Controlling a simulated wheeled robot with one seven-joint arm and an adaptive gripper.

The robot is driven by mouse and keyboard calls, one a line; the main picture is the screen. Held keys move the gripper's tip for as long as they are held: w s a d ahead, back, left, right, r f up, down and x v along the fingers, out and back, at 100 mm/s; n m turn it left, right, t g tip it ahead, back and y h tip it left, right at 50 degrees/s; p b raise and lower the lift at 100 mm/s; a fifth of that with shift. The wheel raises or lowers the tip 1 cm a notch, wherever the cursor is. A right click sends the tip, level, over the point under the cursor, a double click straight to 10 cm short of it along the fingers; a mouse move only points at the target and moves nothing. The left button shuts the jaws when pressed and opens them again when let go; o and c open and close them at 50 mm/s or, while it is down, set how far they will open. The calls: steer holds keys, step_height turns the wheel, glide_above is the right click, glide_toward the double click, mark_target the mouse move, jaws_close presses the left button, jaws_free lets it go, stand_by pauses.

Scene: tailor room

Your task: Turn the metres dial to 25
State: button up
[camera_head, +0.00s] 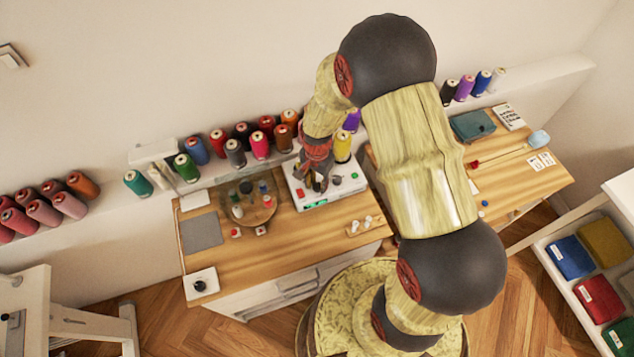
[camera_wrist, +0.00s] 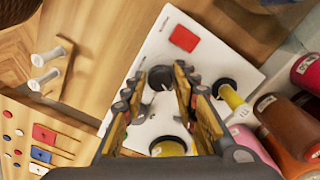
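A white panel (camera_head: 322,201) lies on the wooden table under my gripper (camera_head: 318,182); it also shows in the wrist view (camera_wrist: 205,62). In the wrist view a round black dial (camera_wrist: 160,78) with a pale mark sits on the panel between the fingertips of my gripper (camera_wrist: 161,82). The fingers are apart, one on each side of the dial; I cannot tell whether they touch it. The dial's scale and numbers are too small to read. A red block (camera_wrist: 184,38) is on the panel beyond the dial. In the head view my gripper hides part of the panel.
Black-and-yellow parts (camera_wrist: 229,88) stand right of the fingers. Thread spools (camera_head: 259,145) line the ledge behind the table. A round wooden tray (camera_head: 262,214) with small items stands left of the panel. Small white pegs (camera_head: 367,220) stand at its front right.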

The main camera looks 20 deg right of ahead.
steer(key=c, duration=0.6)
jaws_close()
steer(key=shift+n, duration=0.3)
steer(key=n, duration=0.3)
steer(key=shift+n, duration=0.3)
steer(key=n, duration=0.3)
steer(key=shift+n, duration=0.3)
steer(key=n, duration=0.5)
steer(key=shift+p, duration=0.35)
steer(key=shift+n, duration=2.4)
